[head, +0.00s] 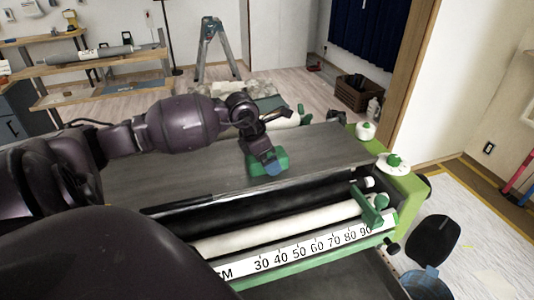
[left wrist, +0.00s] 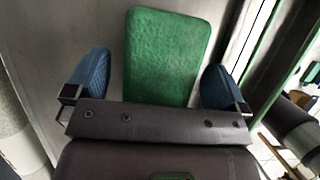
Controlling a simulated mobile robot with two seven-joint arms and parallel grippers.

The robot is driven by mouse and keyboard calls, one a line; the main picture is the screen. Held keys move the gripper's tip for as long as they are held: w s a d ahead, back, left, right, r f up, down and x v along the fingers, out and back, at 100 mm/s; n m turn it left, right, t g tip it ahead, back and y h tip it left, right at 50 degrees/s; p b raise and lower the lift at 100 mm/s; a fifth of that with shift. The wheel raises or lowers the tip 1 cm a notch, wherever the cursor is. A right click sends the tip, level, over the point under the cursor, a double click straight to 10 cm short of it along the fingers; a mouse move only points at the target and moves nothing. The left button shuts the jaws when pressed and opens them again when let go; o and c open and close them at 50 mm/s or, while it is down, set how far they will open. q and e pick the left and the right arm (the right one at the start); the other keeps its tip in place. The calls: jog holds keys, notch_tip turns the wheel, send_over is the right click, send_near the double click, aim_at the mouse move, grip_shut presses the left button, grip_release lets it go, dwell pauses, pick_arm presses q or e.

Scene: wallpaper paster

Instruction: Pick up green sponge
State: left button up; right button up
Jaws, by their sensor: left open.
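The green sponge (head: 281,157) lies on the grey top (head: 215,170) of the pasting machine in the head view. In the left wrist view the green sponge (left wrist: 168,57) sits between the two blue fingertips, with its far end extending beyond them. My left gripper (head: 266,166) is open at the sponge, and it also shows in the left wrist view (left wrist: 157,82) with a finger on each side. A gap shows at the left finger; the right finger is very close to the sponge, and I cannot tell whether it touches. My right gripper is not in view.
The machine has a white roller (head: 280,230), a centimetre scale (head: 310,247) and a green end frame (head: 405,185) on the right. A stepladder (head: 213,48) and a wooden crate (head: 360,95) stand behind. The grey top right of the sponge is clear.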

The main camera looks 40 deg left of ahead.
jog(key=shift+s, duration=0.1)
pick_arm(q)
jog(key=shift+f, duration=0.25)
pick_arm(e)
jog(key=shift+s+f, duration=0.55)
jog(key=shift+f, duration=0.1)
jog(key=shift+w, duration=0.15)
